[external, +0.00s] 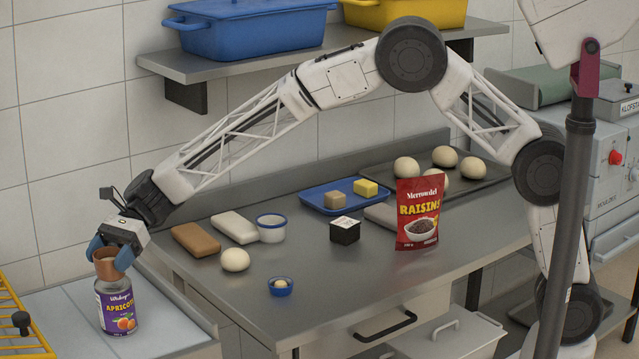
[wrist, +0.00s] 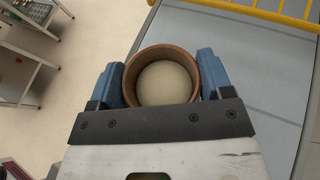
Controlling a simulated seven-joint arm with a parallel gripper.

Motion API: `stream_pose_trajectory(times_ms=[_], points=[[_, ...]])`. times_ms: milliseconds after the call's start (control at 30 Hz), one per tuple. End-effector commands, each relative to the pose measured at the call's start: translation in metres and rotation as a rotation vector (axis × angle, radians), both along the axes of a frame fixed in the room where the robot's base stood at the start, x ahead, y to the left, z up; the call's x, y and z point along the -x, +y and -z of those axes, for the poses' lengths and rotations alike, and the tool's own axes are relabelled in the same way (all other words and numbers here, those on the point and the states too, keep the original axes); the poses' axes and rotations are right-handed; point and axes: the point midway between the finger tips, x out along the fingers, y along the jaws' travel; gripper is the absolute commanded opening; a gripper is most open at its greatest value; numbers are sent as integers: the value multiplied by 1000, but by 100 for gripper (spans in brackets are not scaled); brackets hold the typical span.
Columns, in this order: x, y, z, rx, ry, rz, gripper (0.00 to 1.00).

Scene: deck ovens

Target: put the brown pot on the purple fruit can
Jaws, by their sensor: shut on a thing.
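The brown pot (external: 107,267) is held between the blue fingers of my gripper (external: 110,253), at the lower left of the external view. The purple fruit can (external: 118,308), with an apricot label, stands upright on a low grey surface directly under the pot. The pot's bottom overlaps the can's top in the picture; I cannot tell whether they touch. In the wrist view the pot's round rim (wrist: 129,86) shows between both fingers, with a pale round area inside it. The can is hidden there.
A yellow rack (external: 28,318) is left of the can. The steel worktop (external: 215,285) to the right holds a white dough ball (external: 235,260), a small blue bowl (external: 280,287), a black box (external: 345,230) and a red raisin bag (external: 418,213). A shelf (external: 270,58) with bins runs above.

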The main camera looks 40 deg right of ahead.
Motion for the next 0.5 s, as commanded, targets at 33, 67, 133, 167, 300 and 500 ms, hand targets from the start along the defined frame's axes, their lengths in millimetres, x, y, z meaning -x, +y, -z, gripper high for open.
stream_pose_trajectory(times_ms=[33,67,133,167,300,500], points=[[0,0,5,0,1,0,44],[0,0,8,0,1,0,44],[0,0,12,0,0,0,44],[0,0,13,-1,0,0,44],[0,0,13,-1,-1,1,44],[0,0,14,-1,0,0,44]])
